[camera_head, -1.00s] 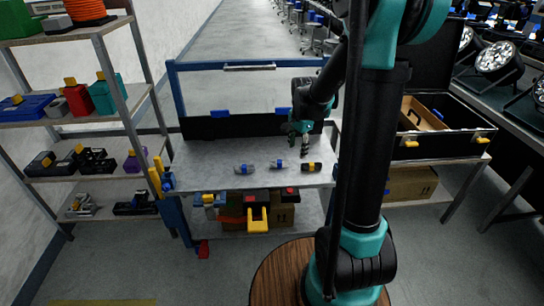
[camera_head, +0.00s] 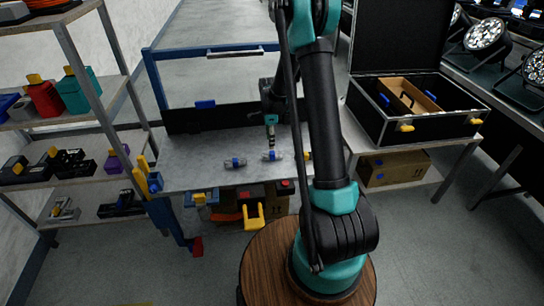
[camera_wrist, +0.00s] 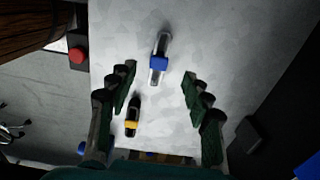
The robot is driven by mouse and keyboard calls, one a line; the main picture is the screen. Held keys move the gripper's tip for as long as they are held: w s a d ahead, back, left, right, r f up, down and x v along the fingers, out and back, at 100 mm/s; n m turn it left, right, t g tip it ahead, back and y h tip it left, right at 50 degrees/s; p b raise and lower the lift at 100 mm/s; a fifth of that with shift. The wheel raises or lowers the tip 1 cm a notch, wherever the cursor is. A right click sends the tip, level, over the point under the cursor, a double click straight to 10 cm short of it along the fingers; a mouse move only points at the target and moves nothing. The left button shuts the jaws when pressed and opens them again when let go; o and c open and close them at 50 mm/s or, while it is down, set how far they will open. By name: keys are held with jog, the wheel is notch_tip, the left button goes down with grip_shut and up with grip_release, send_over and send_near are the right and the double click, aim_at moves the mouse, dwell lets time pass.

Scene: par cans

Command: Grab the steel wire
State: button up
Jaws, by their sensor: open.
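I cannot tell by looks which is the steel wire. In the wrist view my gripper (camera_wrist: 158,78) is open and empty. A blue-banded grey roll (camera_wrist: 160,62) lies ahead between the fingers, and the yellow-banded roll (camera_wrist: 132,116) lies near the left finger.
The workbench (camera_head: 190,170) has a raised blue frame and a dark back panel. Tools and a cardboard box sit on its lower shelf. A shelf rack (camera_head: 98,80) stands at left. An open black case (camera_head: 365,118) sits on a table at right. The bench top around the rolls is clear.

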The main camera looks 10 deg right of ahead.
aim_at(272, 152)
notch_tip(272, 152, down, 4)
jog(key=shift+r, duration=0.2)
jog(key=shift+d+f, duration=0.25)
jog(key=shift+f, duration=1.05)
jog(key=shift+d+f, duration=0.25)
jog(key=shift+f, duration=1)
grip_shut()
